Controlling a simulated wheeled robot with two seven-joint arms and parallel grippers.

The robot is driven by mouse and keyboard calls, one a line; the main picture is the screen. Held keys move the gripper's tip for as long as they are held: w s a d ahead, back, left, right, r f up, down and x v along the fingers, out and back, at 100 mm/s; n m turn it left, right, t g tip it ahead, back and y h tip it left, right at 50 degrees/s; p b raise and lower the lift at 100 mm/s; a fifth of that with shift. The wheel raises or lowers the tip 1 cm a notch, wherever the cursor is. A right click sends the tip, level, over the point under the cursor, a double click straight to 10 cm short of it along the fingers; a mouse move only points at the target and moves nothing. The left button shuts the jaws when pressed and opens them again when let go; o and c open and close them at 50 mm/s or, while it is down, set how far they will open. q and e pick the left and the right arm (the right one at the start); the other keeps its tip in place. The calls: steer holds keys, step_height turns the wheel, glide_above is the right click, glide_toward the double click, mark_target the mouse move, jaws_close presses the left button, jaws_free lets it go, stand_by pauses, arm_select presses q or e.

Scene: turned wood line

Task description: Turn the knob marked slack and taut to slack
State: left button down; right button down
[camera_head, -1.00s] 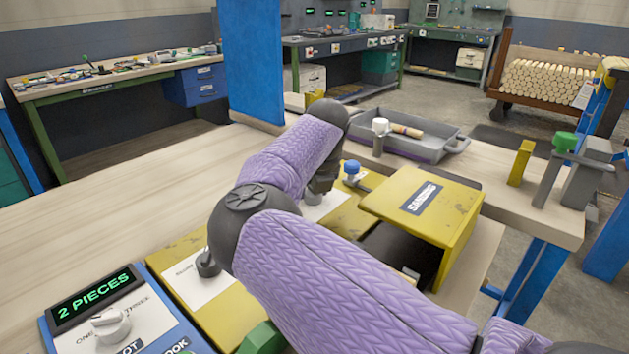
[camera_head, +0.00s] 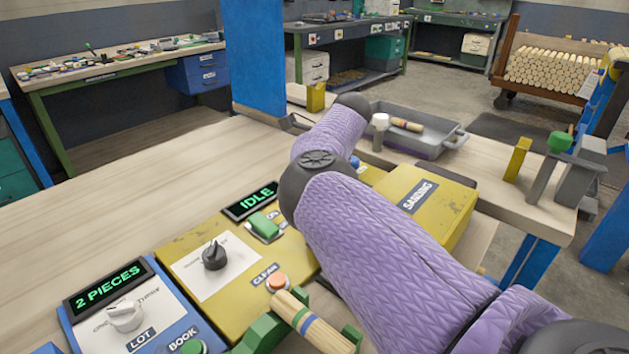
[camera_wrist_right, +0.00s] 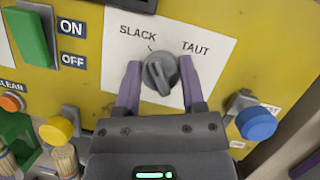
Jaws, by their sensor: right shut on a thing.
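In the right wrist view, the grey knob (camera_wrist_right: 158,74) sits on a white card (camera_wrist_right: 202,28) marked SLACK at left and TAUT at right. Its ridge leans slightly up and left, towards the SLACK side. My right gripper (camera_wrist_right: 160,82) is shut on the knob, with one purple finger on each side. In the head view my right arm hides this knob and the gripper. My left gripper is not in view.
The yellow panel has a green ON/OFF switch (camera_wrist_right: 28,38), a yellow button (camera_wrist_right: 56,130) and a blue button (camera_wrist_right: 256,123) near the gripper. In the head view, another dark knob (camera_head: 214,256), an orange CLEAN button (camera_head: 277,282) and a yellow SANDING box (camera_head: 425,196) stand nearby.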

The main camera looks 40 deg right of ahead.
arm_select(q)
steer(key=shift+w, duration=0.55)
arm_select(e)
steer(key=shift+n+g+y, duration=0.3)
steer(key=shift+n+y, duration=0.1)
steer(key=shift+n, duration=0.7)
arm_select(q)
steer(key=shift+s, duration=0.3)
arm_select(e)
steer(key=shift+c, duration=0.9)
jaws_free()
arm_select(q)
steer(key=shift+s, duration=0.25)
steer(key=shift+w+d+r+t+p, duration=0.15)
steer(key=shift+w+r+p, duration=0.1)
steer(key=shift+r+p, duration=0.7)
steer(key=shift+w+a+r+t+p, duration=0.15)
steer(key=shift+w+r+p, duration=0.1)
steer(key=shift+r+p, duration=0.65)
arm_select(e)
steer(key=v, duration=1)
